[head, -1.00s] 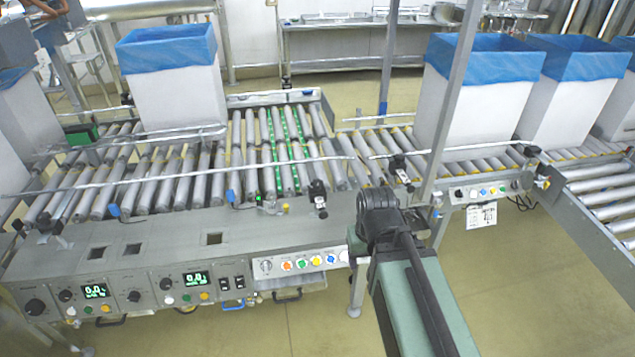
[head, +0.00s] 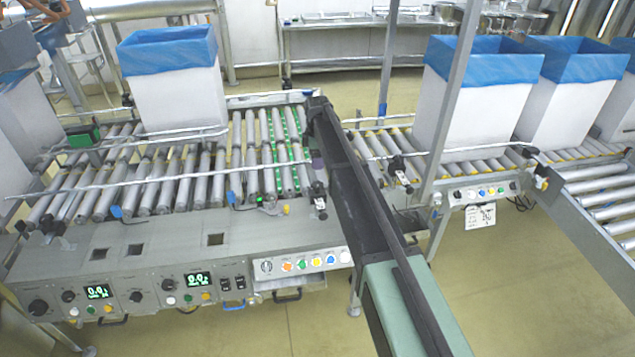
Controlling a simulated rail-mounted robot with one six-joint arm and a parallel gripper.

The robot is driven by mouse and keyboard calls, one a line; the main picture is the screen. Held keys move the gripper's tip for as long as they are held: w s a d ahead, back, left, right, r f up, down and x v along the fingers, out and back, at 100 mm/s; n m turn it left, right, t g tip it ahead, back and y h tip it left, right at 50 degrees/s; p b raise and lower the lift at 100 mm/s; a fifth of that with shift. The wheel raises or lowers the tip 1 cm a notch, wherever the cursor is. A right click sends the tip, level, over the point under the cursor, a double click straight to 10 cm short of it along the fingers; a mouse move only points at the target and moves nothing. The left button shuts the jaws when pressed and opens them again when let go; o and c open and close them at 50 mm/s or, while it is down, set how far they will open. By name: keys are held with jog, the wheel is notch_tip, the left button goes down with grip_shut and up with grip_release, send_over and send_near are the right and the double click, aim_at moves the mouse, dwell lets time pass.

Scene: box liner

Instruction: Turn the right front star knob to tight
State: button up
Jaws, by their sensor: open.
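The right front star knob (head: 321,206) is a small black knob on a bracket at the right end of the front guide rail, at the near edge of the roller conveyor. My gripper (head: 318,190) points down at it from above, at the end of my dark arm. The gripper looks open, with its tips at or just above the knob. The gripper hides the knob's upper part, and I cannot tell whether the jaws are around it or touching it.
A white box with a blue liner (head: 172,85) stands on the rollers to the left. More lined boxes (head: 480,95) stand on the right conveyor. A grey post (head: 455,110) rises right of my arm. The front control panel (head: 300,262) lies below the knob.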

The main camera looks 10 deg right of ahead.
aim_at(318, 184)
notch_tip(318, 184, down, 11)
jog(key=b, duration=1.1)
jog(key=shift+r, duration=0.1)
jog(key=c, duration=0.9)
